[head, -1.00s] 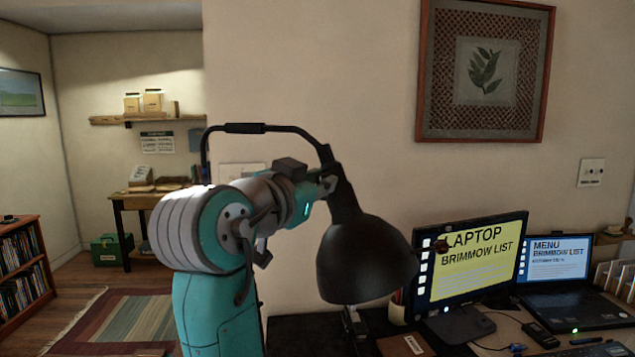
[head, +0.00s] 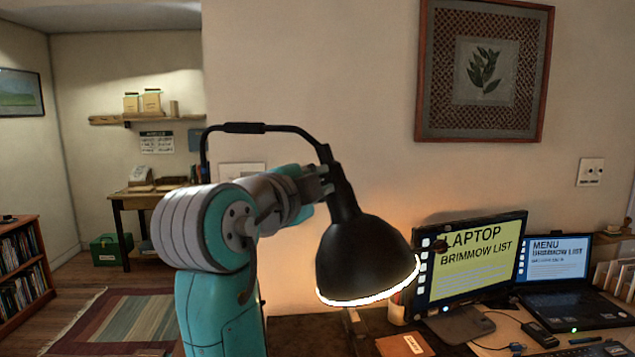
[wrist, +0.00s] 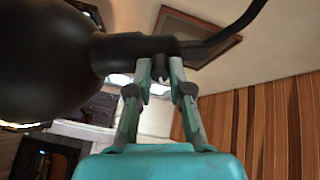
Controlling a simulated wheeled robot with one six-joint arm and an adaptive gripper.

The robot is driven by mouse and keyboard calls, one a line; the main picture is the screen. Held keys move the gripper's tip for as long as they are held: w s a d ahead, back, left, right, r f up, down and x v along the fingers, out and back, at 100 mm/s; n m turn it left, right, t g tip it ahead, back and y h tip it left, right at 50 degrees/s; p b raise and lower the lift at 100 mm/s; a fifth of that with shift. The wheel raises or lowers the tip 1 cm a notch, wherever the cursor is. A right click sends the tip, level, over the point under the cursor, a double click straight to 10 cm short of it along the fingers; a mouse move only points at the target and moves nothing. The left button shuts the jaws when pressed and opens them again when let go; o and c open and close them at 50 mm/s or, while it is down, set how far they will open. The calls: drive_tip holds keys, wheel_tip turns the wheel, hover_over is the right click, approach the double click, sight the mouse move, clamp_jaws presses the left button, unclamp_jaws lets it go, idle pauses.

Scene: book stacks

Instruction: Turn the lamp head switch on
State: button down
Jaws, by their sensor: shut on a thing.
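The black desk lamp's head (head: 365,250) hangs at the centre of the head view, with its rim glowing bright white. The lamp's curved arm (head: 285,129) joins it from above. My gripper (head: 328,182) is at the narrow neck behind the shade. In the wrist view, the lamp head (wrist: 45,60) fills the upper left, and my gripper's fingers (wrist: 160,66) are shut on a small dark switch (wrist: 160,71) at the neck. The switch is mostly hidden between the fingertips, so its position is hard to read.
A monitor (head: 470,265) and a laptop (head: 560,265) stand on the desk to the right of the lamp. A framed leaf picture (head: 484,70) hangs on the wall above. At the left are a bookshelf (head: 20,265), a rug (head: 120,315) and open floor.

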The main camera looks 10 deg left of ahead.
drive_tip(key=shift+m, duration=1)
drive_tip(key=c, duration=1.1)
unclamp_jaws()
drive_tip(key=shift+o, duration=0.2)
drive_tip(key=shift+s, duration=0.1)
drive_tip(key=v, duration=1.1)
drive_tip(key=shift+s, duration=0.4)
drive_tip(key=shift+a, duration=0.1)
